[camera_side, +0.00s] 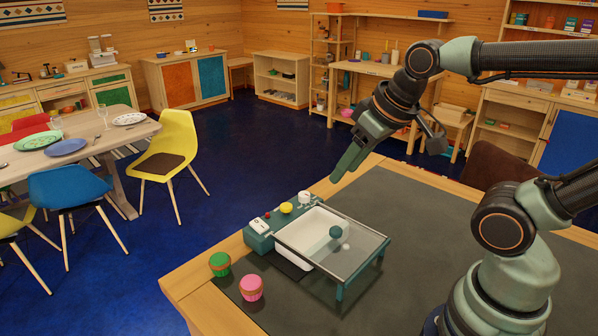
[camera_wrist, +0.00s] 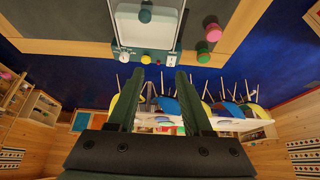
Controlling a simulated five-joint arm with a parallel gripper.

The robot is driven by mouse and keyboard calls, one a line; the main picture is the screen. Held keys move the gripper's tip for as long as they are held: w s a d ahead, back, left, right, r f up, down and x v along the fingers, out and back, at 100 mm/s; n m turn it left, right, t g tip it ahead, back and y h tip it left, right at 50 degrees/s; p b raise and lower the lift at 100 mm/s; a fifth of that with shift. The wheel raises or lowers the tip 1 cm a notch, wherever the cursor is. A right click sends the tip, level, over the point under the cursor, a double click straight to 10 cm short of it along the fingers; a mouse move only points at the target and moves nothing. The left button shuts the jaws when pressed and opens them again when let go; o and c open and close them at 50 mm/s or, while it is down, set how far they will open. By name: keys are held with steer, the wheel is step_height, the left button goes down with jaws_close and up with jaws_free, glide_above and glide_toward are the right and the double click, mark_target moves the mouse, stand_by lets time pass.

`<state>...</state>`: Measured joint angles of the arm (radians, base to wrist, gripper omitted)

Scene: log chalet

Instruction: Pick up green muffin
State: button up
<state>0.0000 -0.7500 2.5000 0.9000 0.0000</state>
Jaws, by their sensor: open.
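The green muffin (camera_side: 219,264) sits on the table's near left corner in the side view, next to a pink muffin (camera_side: 251,288). In the wrist view the green muffin (camera_wrist: 203,58) is small, to the right of my fingertips and below the pink muffin (camera_wrist: 213,33). My gripper (camera_side: 340,172) is raised behind the teal device in the side view, well apart from both muffins. In the wrist view my gripper (camera_wrist: 160,72) has its two dark green fingers spread, with nothing between them.
A teal device (camera_side: 260,242) with a glass top, white basin and yellow knob (camera_side: 286,208) stands on the dark mat (camera_side: 408,220), right of the muffins. The mat's right part is clear. Dining chairs are beyond the table.

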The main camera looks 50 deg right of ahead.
steer(key=shift+o, duration=0.3)
steer(key=o, duration=0.6)
steer(key=m+g, duration=0.6)
steer(key=m, duration=0.8)
glide_above(219, 257)
step_height(219, 257, down, 13)
step_height(219, 257, down, 12)
steer(key=shift+r, duration=0.2)
